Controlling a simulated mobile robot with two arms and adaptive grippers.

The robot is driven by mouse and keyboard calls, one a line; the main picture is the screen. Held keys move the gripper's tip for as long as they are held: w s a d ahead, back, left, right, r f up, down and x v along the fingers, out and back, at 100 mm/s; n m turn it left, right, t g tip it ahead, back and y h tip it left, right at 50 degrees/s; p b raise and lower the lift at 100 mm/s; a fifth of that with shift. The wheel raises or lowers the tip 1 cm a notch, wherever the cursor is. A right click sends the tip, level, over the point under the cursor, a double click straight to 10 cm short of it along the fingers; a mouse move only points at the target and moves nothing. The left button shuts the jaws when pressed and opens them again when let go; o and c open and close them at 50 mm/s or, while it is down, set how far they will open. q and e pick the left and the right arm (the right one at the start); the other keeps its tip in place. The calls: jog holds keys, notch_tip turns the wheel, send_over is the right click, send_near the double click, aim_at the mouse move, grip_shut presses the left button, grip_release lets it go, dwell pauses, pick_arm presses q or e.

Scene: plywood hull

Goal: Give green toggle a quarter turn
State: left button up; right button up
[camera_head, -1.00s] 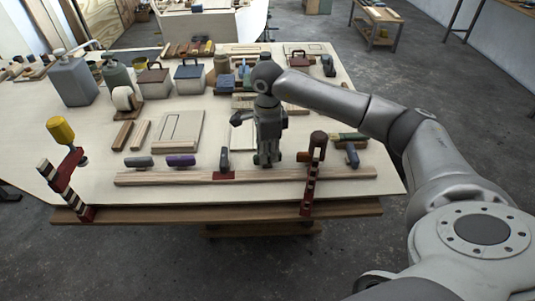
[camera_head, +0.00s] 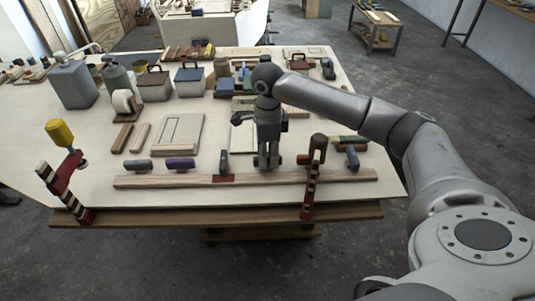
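A wooden rail (camera_head: 200,180) along the front of the workbench carries several toggles: a grey one (camera_head: 138,165), a purple one (camera_head: 180,163), a dark grey upright one (camera_head: 224,162) and a blue one (camera_head: 352,158). My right gripper (camera_head: 268,168) points down at the rail, between the dark grey toggle and the red-brown clamp. I cannot make out a green toggle; anything at the fingertips is hidden by the gripper. The fingers look close together, but I cannot tell whether they hold something. My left gripper is not in view.
A red-brown clamp (camera_head: 312,178) stands over the rail right of the gripper. A clamp with a yellow handle (camera_head: 60,133) is at the front left. Boards, boxes and a grey canister (camera_head: 74,85) stand farther back. The bench between rail and boards is partly clear.

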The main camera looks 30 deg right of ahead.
aim_at(268, 157)
dwell(0.3)
notch_tip(268, 157, up, 12)
dwell(0.4)
jog(key=shift+f, duration=0.1)
dwell(0.4)
